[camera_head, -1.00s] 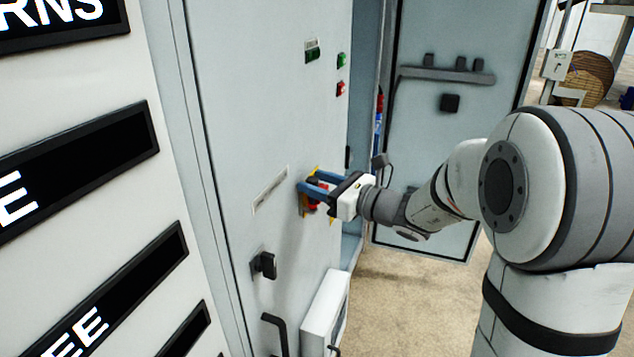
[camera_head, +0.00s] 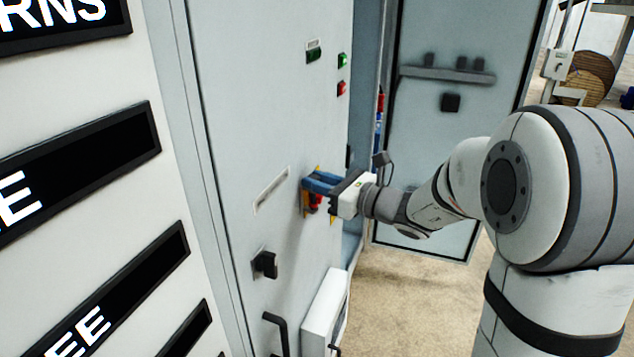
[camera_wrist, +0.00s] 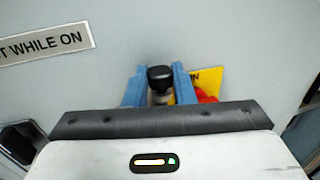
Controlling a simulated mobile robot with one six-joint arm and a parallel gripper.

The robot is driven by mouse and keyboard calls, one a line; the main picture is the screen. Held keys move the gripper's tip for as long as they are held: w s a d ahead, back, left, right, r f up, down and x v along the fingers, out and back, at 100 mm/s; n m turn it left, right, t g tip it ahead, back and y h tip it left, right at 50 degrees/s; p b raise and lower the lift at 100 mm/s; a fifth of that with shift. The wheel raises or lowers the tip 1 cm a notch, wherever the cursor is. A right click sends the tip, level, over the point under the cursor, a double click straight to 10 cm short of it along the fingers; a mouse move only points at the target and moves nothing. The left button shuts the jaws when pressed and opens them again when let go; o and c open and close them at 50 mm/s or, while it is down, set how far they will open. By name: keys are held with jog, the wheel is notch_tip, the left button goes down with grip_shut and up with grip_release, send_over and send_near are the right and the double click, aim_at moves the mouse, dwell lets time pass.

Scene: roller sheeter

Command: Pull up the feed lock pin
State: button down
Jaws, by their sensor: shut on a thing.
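The feed lock pin's black knob (camera_wrist: 160,72) shows in the wrist view with a pale metal collar below it, standing out from the grey cabinet panel. My gripper (camera_wrist: 160,82) has its two blue fingers on either side of this knob and is shut on it. In the head view my gripper (camera_head: 314,183) reaches the panel from the right, and its fingers hide the pin. A yellow plate (camera_wrist: 207,80) and a red part (camera_wrist: 205,97) sit just right of the fingers in the wrist view.
A black rotary handle (camera_head: 265,264) and a white box (camera_head: 325,312) stick out of the panel below my gripper. Green and red buttons (camera_head: 342,88) sit above. An open cabinet door (camera_head: 425,150) stands behind my arm. A lettered label (camera_wrist: 45,43) is left of the knob.

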aim_at(304, 153)
notch_tip(304, 153, up, 5)
jog(key=shift+r+p, duration=0.2)
jog(key=shift+p, duration=0.6)
jog(key=c, duration=1.2)
grip_release()
jog(key=shift+f, duration=0.1)
jog(key=shift+d, duration=0.1)
jog(key=shift+s+d, duration=0.1)
jog(key=shift+d, duration=0.15)
jog(key=b+v, duration=0.1)
jog(key=v, duration=0.6)
jog(key=shift+s, duration=0.1)
